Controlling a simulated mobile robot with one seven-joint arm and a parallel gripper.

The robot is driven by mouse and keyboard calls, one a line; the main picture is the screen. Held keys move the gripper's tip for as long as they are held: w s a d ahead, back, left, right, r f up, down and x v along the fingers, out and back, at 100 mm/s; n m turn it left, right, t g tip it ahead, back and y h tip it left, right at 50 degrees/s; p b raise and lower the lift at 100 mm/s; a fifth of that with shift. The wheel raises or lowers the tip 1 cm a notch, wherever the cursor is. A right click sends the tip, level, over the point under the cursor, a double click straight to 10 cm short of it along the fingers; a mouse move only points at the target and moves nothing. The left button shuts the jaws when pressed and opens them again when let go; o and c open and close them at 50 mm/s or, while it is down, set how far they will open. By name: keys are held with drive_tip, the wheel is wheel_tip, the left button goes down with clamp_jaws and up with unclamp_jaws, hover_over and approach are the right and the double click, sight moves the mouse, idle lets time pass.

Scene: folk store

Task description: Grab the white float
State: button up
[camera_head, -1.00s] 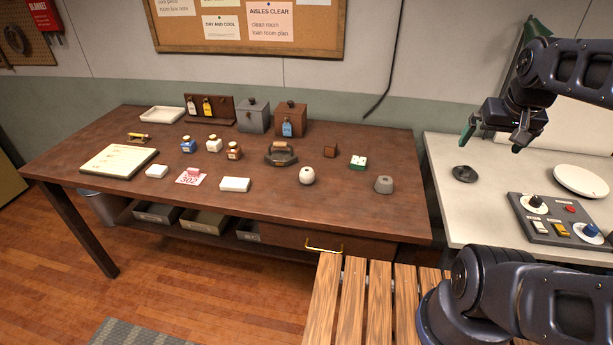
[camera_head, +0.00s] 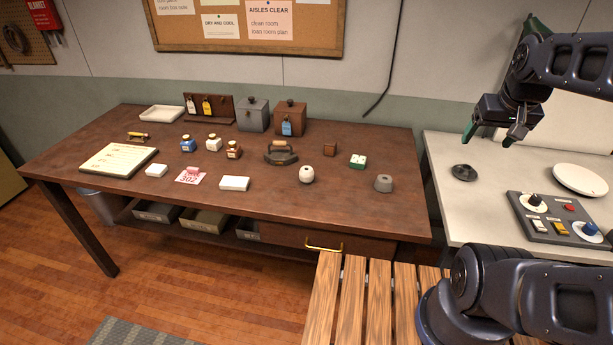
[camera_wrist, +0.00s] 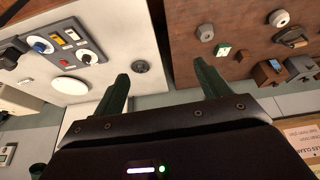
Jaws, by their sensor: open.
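The white float (camera_head: 306,174) is a small round white ball with a dark spot on top.
Near the float on the brown table (camera_head: 340,216) are a grey weight (camera_head: 383,184), a green-and-white block (camera_head: 358,162), a brown cube (camera_head: 330,149) and a dark iron (camera_head: 281,153). The white counter (camera_head: 464,215) holds a dark puck (camera_head: 464,172), a plate (camera_head: 581,180) and a control panel (camera_head: 553,219).

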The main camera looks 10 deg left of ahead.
drive_tip(key=w+a+n+g, duration=0.1)
drive_tip(key=w+a+n, duration=0.3)
drive_tip(key=w+a, duration=0.5)
drive_tip(key=n+g, duration=0.4)
drive_tip(key=n, duration=0.7)
approach(306, 169)
drive_tip(key=shift+s+d+f, duration=0.1)
drive_tip(key=shift+d+f, duration=0.25)
drive_tip(key=shift+d, duration=0.25)
drive_tip(key=shift+s+a+f, duration=0.1)
drive_tip(key=shift+a+f, duration=0.25)
drive_tip(key=shift+f, duration=0.15)
wheel_tip(306, 169, down, 5)
drive_tip(key=shift+r, duration=0.1)
drive_tip(key=shift+a+f, duration=0.2)
drive_tip(key=shift+f, duration=1.2)
drive_tip(key=shift+a+f, duration=0.15)
drive_tip(key=shift+f, duration=1.25)
drive_tip(key=shift+c, duration=0.3)
